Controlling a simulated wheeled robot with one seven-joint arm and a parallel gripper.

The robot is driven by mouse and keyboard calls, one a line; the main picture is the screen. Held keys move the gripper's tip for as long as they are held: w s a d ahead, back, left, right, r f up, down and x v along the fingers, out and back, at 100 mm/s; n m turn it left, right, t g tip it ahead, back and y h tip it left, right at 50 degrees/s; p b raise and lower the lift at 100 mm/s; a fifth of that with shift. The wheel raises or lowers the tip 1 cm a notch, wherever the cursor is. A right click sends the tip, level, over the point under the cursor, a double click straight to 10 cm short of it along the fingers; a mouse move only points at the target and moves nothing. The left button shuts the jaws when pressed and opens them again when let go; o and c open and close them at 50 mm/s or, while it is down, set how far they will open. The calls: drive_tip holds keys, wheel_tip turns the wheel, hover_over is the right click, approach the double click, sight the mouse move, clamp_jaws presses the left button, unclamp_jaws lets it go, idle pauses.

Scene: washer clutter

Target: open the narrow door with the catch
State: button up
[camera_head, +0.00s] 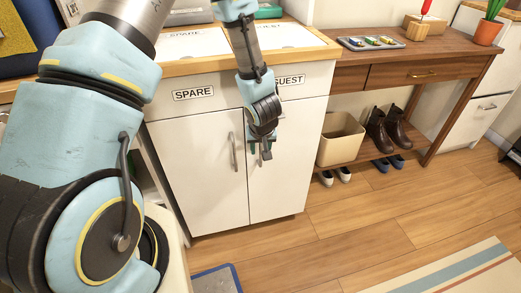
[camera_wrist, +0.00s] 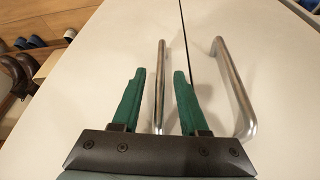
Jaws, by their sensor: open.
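A white cabinet has two doors side by side. The left door (camera_head: 200,165) sits under a SPARE label and the right door (camera_head: 290,175) under a GUEST label. Both look shut, and I see no catch on either. The left door has a bar handle (camera_head: 233,151), which in the wrist view is the right-hand bar (camera_wrist: 232,85). My gripper (camera_head: 266,152) is in front of the right door and hides its handle. In the wrist view my gripper (camera_wrist: 160,76) is open, its green fingers on either side of the right door's handle (camera_wrist: 161,62), without visible contact.
A beige bin (camera_head: 340,139), brown boots (camera_head: 385,128) and several shoes are on and under the low shelf at right. A wooden side table (camera_head: 420,68) stands there. A striped rug (camera_head: 450,272) and a blue-edged mat (camera_head: 215,280) lie on otherwise clear floor.

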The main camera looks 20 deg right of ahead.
clamp_jaws()
idle(0.4)
idle(1.1)
